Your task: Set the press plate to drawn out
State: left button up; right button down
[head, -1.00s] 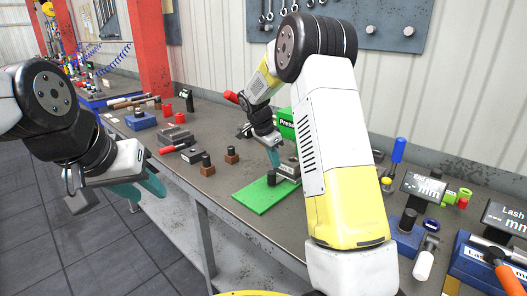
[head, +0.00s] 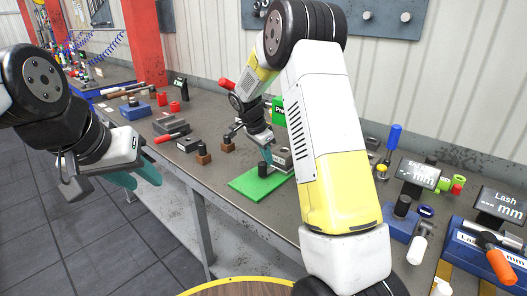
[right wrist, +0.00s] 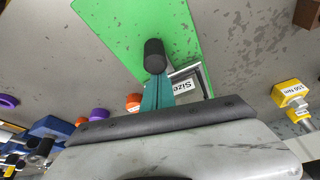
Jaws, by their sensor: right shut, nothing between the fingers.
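The press plate, a flat green plate (head: 243,185) with an upright black knob (head: 262,170), lies on the bench. Its green surface (right wrist: 180,25) and knob (right wrist: 154,56) also show in the right wrist view. The grey press block (head: 283,158) stands beside the plate, by a green sign partly hidden by my right arm. My right gripper (head: 267,157) points down, shut and empty, at the knob's block side. In the right wrist view its teal fingertips (right wrist: 158,84) are close by the knob; contact is unclear. My left gripper (head: 146,180) hangs open and empty off the bench's front edge.
A red-handled tool (head: 170,136) lies further left. On the right are a blue screwdriver (head: 393,140), a display (head: 419,172) and a Lash display (head: 499,203). Bare bench surrounds the plate's front.

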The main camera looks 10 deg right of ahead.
jog(key=s+a, duration=0.3)
jog(key=a, duration=0.1)
jog(key=s+a, duration=0.6)
jog(key=a, duration=0.1)
jog(key=shift+a, duration=0.4)
